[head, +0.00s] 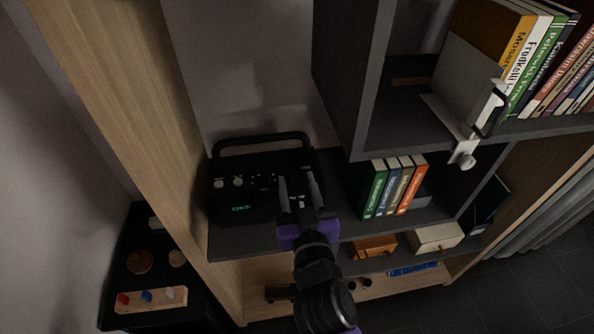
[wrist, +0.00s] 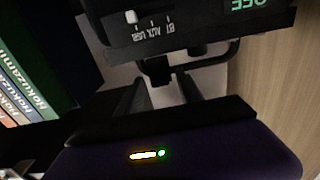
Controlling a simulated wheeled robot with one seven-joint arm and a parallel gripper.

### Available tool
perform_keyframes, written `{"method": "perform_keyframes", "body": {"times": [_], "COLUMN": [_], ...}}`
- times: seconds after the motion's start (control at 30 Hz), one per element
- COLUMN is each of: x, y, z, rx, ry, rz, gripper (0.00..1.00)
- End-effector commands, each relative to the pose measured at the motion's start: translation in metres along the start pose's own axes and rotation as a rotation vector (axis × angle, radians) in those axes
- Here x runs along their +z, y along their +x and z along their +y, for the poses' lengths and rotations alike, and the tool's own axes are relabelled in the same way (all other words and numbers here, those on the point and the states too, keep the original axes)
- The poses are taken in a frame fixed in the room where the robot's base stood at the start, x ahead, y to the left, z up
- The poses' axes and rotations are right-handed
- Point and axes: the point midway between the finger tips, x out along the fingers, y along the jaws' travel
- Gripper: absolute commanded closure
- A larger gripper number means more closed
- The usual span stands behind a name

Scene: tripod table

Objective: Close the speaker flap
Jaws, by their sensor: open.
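The speaker (head: 225,205) is a black box with a carry handle (head: 262,138), knobs and a green display, standing on the dark shelf at the left. My gripper (head: 301,185) is at the right part of the speaker, its two fingers apart and pointing toward the back. In the wrist view the speaker (wrist: 185,35) fills the top, upside down, with small port labels and green characters. The open fingers (wrist: 160,90) point toward it, and a small dark block shows between them. I cannot tell whether this block is the flap or how far the flap stands open.
Several upright books (head: 395,187) stand close to the right of my gripper. A dark upper shelf (head: 360,110) with a bookend and more books overhangs at the right. A light wooden side panel (head: 130,120) bounds the left. Wooden boxes (head: 435,238) lie on the lower shelf.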

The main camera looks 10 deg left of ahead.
Motion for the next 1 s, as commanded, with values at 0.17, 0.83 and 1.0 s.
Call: {"method": "perform_keyframes", "body": {"times": [0.17,0.83,1.0], "x": [-0.001,0.000,0.000], "y": [0.026,0.040,0.040], "z": [0.000,0.000,0.000], "rx": [-0.001,-0.001,-0.001], "ry": [0.000,0.000,0.000], "rz": [0.002,0.000,-0.001], "gripper": [0.56,0.96,1.00]}}
